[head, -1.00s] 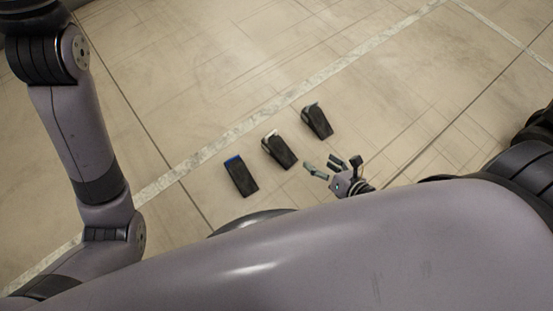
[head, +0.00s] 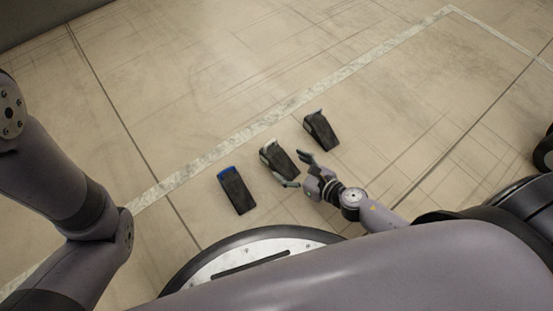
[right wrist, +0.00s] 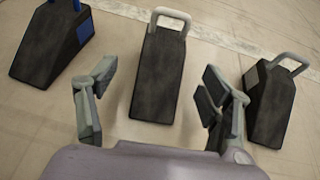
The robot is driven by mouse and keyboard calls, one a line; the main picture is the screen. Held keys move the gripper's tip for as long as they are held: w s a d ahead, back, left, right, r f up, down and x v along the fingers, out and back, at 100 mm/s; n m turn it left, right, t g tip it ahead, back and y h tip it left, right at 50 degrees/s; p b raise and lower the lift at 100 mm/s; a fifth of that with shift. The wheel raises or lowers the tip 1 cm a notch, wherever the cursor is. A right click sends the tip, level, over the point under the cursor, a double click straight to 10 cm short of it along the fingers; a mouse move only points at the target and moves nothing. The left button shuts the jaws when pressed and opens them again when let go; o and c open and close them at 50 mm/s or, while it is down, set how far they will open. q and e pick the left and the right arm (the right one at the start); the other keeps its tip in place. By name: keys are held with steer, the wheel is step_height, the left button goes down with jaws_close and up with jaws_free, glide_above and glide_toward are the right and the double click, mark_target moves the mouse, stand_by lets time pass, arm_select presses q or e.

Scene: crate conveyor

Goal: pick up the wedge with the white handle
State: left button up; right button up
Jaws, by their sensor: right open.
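Three black wedges lie in a row on the floor. The middle wedge (head: 278,158) has a pale, whitish loop handle; it also shows in the right wrist view (right wrist: 158,80), with the handle (right wrist: 171,14) at its thick far end. My right gripper (head: 298,170) is open and empty at the near, thin end of this wedge. In the right wrist view its fingers (right wrist: 158,74) show on either side of the wedge, with gaps to it; their height above the floor is unclear. My left arm shows at the left, but its gripper is out of view.
The wedge with the blue handle (head: 236,191) lies left of the middle one. Another wedge (head: 322,131) with a light greyish handle lies to the right, close to my right finger in the wrist view (right wrist: 270,103). The floor beyond the row is clear.

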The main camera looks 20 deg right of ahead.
mark_target(279, 158)
steer(key=x, duration=0.2)
steer(key=shift+w+a+f, duration=0.1)
steer(key=shift+w+f, duration=0.05)
steer(key=shift+w, duration=0.1)
steer(key=b+x, duration=0.1)
steer(key=x, duration=0.1)
steer(key=b+x, duration=0.1)
steer(key=x, duration=0.1)
steer(key=shift+w+f, duration=0.15)
steer(key=shift+f, duration=0.1)
steer(key=shift+w+f, duration=0.1)
steer(key=shift+w, duration=0.25)
steer(key=shift+c, duration=0.5)
steer(key=c, duration=1.5)
